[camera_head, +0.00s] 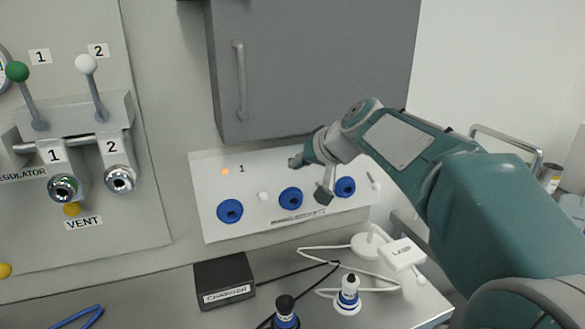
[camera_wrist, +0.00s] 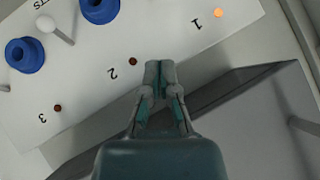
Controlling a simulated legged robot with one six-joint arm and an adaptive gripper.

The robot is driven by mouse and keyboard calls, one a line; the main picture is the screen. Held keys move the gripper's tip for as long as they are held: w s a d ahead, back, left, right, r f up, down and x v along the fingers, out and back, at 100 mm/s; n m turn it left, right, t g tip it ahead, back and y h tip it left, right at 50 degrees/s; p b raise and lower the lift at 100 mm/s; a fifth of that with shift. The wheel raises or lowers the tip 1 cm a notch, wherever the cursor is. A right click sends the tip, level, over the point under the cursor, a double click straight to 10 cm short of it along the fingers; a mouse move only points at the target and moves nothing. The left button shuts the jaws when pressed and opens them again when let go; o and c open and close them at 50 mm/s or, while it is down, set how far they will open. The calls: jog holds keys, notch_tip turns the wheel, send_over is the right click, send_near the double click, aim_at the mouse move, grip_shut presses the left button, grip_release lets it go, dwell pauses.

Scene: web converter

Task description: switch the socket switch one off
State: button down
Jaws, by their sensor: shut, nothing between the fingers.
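The white socket panel (camera_head: 215,170) is on the wall below a grey cabinet. Switch one (camera_head: 264,197) is a small white knob just right of the leftmost blue socket (camera_head: 230,211). The orange lamp (camera_head: 225,172) beside label 1 is lit and also shows in the wrist view (camera_wrist: 217,13). My gripper (camera_head: 295,161) is shut and empty in front of the panel's upper part, right of and above switch one. In the wrist view its fingertips (camera_wrist: 158,70) are together near label 2. Switch one is out of the wrist view.
Other blue sockets (camera_head: 290,198) (camera_head: 345,187) are on the panel; another white switch (camera_wrist: 60,32) lies between them. Lamps 2 (camera_wrist: 132,61) and 3 (camera_wrist: 57,107) are dark. The grey cabinet (camera_head: 310,65) overhangs. A charger box (camera_head: 223,281), plugs and cables lie on the bench.

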aim_at(261, 196)
jog(key=w+a+f, duration=0.4)
jog(key=a+f, duration=0.1)
jog(key=f, duration=0.3)
jog(key=shift+a, duration=0.35)
jog(key=shift+s+d+f, duration=0.1)
jog(key=shift+s+f, duration=0.25)
dwell(0.3)
jog(key=f, duration=0.2)
jog(key=s+f, duration=0.1)
jog(key=shift+s+d+f, duration=0.1)
jog(key=shift+d+f, duration=0.1)
jog(key=shift+f, duration=0.2)
jog(key=shift+r, duration=0.15)
jog(key=shift+r, duration=0.7)
